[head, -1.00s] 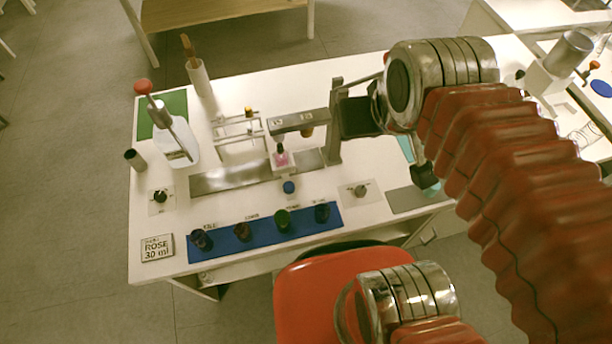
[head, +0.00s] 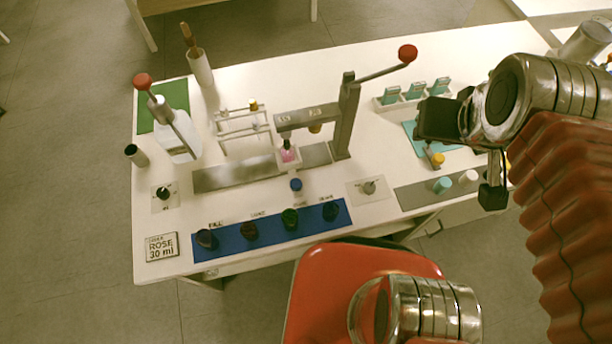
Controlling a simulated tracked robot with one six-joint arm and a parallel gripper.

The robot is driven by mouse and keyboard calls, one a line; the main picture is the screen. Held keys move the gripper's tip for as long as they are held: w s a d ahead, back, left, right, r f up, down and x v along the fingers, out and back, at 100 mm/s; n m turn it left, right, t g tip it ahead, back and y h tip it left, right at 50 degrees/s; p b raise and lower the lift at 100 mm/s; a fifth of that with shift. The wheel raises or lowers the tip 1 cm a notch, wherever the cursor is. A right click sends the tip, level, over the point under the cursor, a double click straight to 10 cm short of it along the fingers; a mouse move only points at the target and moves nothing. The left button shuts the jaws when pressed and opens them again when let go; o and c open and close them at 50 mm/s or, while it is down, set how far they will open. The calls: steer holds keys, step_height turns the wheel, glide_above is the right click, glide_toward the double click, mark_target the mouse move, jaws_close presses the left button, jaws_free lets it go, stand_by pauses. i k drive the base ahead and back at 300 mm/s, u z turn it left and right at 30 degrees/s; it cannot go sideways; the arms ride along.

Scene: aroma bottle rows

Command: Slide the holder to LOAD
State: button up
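The holder (head: 283,166) is a small pale block on the grey metal rail (head: 225,178). A small bottle with pink liquid (head: 289,155) stands in it. Both are beneath the arm of the grey press (head: 347,120), near the rail's right part. A dark piece sits at the bottle's top; I cannot tell whether the press touches it. No LOAD mark is readable. My gripper (head: 438,119) is at the right, above the table, clear of the holder and of the press lever's red knob (head: 408,53).
A blue strip (head: 270,236) with several dark bottles lies in front of the rail, with a blue cap (head: 296,184) between. A white rack (head: 240,130) stands behind the rail. A red-knobbed device (head: 170,125) is at left. A ROSE 30 ml sign (head: 162,247) is front left.

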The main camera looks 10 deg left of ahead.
mark_target(296, 184)
steer(key=z, duration=0.05)
steer(key=k, duration=1.15)
steer(key=u, duration=1.35)
steer(key=i, duration=1)
steer(key=u, duration=0.05)
